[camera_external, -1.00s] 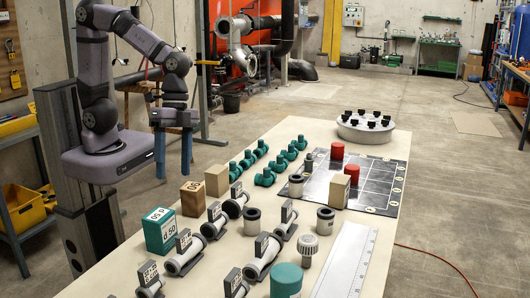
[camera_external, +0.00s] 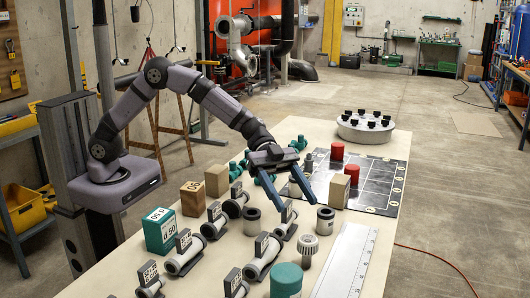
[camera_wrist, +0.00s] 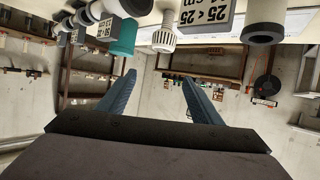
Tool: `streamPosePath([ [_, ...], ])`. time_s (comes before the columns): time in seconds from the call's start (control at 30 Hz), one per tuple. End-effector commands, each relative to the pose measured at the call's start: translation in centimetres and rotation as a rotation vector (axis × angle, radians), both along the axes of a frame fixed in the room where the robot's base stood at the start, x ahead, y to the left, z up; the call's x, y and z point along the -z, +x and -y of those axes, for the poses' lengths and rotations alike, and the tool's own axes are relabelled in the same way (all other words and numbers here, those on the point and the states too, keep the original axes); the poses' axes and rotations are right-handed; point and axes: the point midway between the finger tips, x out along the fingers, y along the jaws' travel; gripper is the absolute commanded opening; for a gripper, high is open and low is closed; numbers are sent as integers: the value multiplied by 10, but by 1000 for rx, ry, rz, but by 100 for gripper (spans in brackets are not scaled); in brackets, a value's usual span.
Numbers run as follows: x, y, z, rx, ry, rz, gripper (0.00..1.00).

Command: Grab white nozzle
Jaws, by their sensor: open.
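The white nozzle (camera_external: 308,245), with a ridged round head on a narrower stem, stands on the table towards the front right. It also shows at the top of the wrist view (camera_wrist: 164,38), upside down and beyond my fingertips. My gripper (camera_external: 296,200) is open and empty, reaching over the table behind the nozzle in the external view and apart from it. Its two blue fingers (camera_wrist: 159,81) show spread in the wrist view, with nothing between them.
A teal cylinder (camera_external: 286,281) stands in front of the nozzle. Labelled pipe pieces (camera_external: 262,258) lie to its left. A grey hollow cylinder (camera_external: 325,220) stands just behind it. A long white ruler (camera_external: 347,265) lies to its right. Small blocks (camera_external: 340,191) stand farther back.

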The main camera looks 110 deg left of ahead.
Motion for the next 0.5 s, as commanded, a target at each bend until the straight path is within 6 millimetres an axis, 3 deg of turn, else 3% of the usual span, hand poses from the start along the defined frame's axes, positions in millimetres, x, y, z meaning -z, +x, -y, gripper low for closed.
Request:
streamPosePath([
  [0.03,15,-1,0,1,-3,-7,59],
  [0.2,42,0,1,1,-1,-3,59],
  [0.5,49,4,6,4,0,-2,59],
])
